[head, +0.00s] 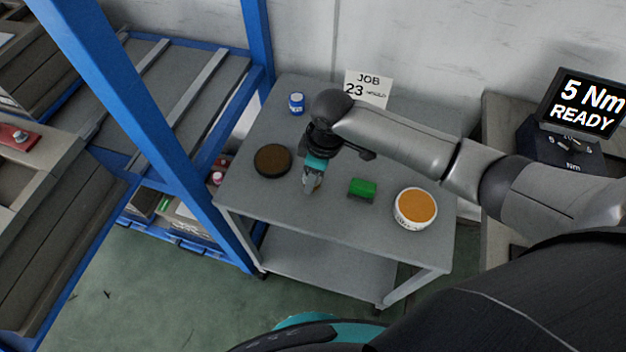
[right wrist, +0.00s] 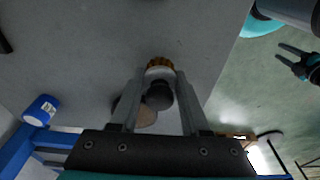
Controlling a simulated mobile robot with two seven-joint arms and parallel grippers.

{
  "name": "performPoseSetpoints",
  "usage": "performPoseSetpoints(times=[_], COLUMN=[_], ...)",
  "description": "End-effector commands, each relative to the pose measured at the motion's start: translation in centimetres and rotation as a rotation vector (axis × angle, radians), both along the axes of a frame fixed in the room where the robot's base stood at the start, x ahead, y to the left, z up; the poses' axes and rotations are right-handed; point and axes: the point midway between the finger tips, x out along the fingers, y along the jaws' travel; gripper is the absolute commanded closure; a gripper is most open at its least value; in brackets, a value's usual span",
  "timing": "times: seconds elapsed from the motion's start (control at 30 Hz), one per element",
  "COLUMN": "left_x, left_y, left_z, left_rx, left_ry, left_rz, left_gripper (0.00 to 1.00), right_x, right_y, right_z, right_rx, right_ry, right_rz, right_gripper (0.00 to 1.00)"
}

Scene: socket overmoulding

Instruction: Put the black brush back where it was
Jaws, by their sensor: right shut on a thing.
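The black brush (right wrist: 158,96) is between the fingers of my right gripper (right wrist: 160,82), its rounded black part towards the wrist camera and a golden-brown ring at its far end. In the head view my right gripper (head: 311,184) points down over the grey table (head: 335,215), between a dark round dish with a brown top (head: 272,160) and a green block (head: 361,188). The fingers mostly hide the brush there; whether it touches the table I cannot tell. My left gripper (right wrist: 290,58) shows only in the right wrist view, fingers apart and empty, over the green floor.
A white tub with orange contents (head: 415,208) stands at the table's right. A blue jar (head: 296,103) stands at the back left, and a JOB 23 card (head: 368,87) at the back. A blue rack post (head: 175,130) rises left of the table. The table's front is clear.

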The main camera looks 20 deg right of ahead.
Motion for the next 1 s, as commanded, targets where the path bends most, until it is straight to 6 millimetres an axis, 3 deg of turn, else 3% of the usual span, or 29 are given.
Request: performPoseSetpoints(times=[0.1,0.5,0.53,0.77,1.0], left_x=[0.0,0.0,0.0,0.1,0.1], left_y=[0.0,0.1,0.1,0.2,0.3], left_z=[-0.7,-0.6,-0.6,-0.6,-0.6], left_rx=[0.0,0.001,0.002,0.003,0.004], left_ry=[0.0,0.0,0.0,-0.001,-0.001], left_rz=[0.0,0.002,0.002,0.002,0.003], left_gripper=[0.55,0.55,0.55,0.55,0.55], right_x=[-0.1,0.0,0.0,0.0,0.0], right_y=[0.0,0.0,0.0,0.0,0.0], right_z=[-1.8,-2.2,-2.2,-2.1,-2.1], right_rx=[0.0,0.001,0.001,0.0,0.0], right_ry=[0.001,-0.001,-0.001,0.0,0.0], right_rz=[0.0,0.0,0.0,0.0,0.0], right_gripper=[1.0,1.0,0.52,0.26,0.24])
